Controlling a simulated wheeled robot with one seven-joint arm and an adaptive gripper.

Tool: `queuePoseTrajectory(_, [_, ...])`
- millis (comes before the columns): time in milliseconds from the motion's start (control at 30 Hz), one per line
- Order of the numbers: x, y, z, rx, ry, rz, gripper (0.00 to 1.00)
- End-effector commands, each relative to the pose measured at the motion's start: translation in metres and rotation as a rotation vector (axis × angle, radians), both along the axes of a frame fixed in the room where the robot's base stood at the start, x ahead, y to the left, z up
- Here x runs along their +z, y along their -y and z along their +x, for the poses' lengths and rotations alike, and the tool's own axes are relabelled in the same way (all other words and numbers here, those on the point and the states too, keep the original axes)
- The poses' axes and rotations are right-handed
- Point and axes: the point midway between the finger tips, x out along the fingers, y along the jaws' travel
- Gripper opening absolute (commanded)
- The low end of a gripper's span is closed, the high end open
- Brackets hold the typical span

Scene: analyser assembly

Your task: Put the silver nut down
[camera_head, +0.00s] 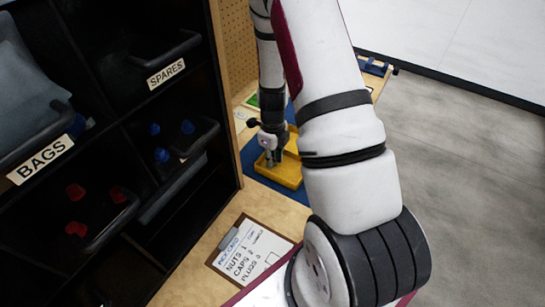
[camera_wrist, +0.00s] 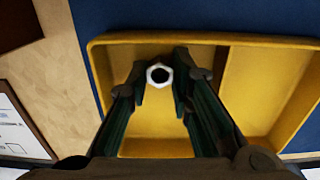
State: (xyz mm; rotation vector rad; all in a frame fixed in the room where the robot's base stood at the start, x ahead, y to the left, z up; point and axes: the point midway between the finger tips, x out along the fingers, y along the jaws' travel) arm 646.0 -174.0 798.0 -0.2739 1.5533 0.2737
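The silver nut (camera_wrist: 159,74) is a small pale ring with a dark hole, seen in the wrist view between my fingertips. My gripper (camera_wrist: 160,80) is shut on it, with one finger on each side. It points down over the larger left compartment of a yellow tray (camera_wrist: 140,38); the gap between nut and tray floor is hard to judge. In the head view my gripper (camera_head: 270,157) is at the yellow tray (camera_head: 287,177), and the nut is too small to make out there.
The tray lies on a blue mat (camera_wrist: 85,25) on a wooden bench and has a divider (camera_wrist: 222,75). A clipboard (camera_head: 250,255) lies in front. A black shelf with bins labelled BAGS (camera_head: 40,160) and SPARES (camera_head: 166,74) stands at left.

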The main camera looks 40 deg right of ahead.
Motion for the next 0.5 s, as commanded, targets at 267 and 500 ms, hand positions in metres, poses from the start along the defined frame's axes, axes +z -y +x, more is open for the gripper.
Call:
queuePoseTrajectory(267, [-0.0002,0.0001,-0.0001,-0.001,0.000,0.000,0.40])
queuePoseTrajectory(500, [0.0061,0.0002,0.0002,-0.001,0.000,-0.001,0.40])
